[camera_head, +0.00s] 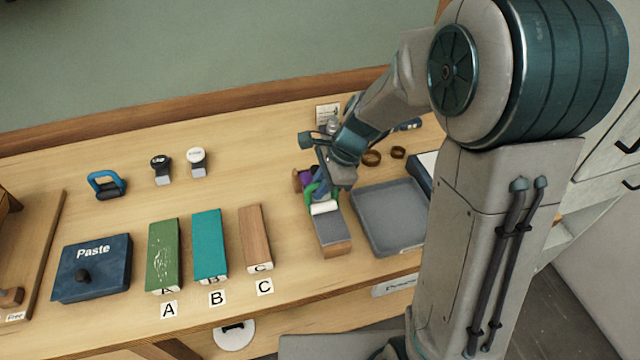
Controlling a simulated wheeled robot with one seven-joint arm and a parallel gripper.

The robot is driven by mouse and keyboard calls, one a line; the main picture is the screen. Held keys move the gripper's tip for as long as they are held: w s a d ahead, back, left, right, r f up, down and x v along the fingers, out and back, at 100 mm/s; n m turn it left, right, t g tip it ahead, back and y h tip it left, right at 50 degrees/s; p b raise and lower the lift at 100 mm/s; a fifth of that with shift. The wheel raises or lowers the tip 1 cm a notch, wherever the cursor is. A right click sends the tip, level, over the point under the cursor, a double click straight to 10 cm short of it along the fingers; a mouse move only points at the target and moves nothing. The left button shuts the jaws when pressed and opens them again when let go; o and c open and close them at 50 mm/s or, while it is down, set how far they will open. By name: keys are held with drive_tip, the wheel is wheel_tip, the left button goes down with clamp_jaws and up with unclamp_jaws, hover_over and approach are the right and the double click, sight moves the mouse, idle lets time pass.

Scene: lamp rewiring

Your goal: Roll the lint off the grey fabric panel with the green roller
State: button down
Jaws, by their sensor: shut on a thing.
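The grey fabric panel (329,230) is the grey top of a wooden block near the front of the bench, left of a grey tray. The green roller has a green handle (311,191) and a white roll (323,208). My gripper (319,184) is shut on the green roller, over the far end of the panel. The white roll is at the panel's surface, but I cannot tell whether it touches. The gripper and arm hide the panel's far end and part of the handle. Any lint is too small to make out.
The grey tray (388,218) lies close on the panel's right. A purple thing (304,178) stands just behind the roller. Blocks A (163,252), B (210,243) and C (255,236) lie to the left, with a dark Paste box (92,268) beyond. Bare bench lies between block C and the panel.

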drive_tip(key=shift+w+d, duration=0.2)
drive_tip(key=shift+d, duration=0.3)
drive_tip(key=shift+w+d, duration=0.15)
drive_tip(key=shift+d, duration=0.35)
drive_tip(key=a, duration=0.1)
drive_tip(key=s+a, duration=0.1)
drive_tip(key=a, duration=0.1)
drive_tip(key=d, duration=0.1)
drive_tip(key=w+d, duration=0.1)
drive_tip(key=shift+d, duration=0.4)
drive_tip(key=shift+r+p, duration=0.4)
drive_tip(key=shift+p, duration=0.15)
drive_tip(key=shift+a+r+p, duration=0.15)
drive_tip(key=shift+r+p, duration=0.2)
drive_tip(key=shift+r, duration=0.6)
drive_tip(key=shift+s+r+p, duration=0.15)
drive_tip(key=shift+r+p, duration=0.15)
wheel_tip(320, 180, up, 2)
drive_tip(key=shift+r+p, duration=0.1)
drive_tip(key=shift+p, duration=0.9)
drive_tip(key=shift+r+p, duration=1.15)
drive_tip(key=shift+r, duration=0.2)
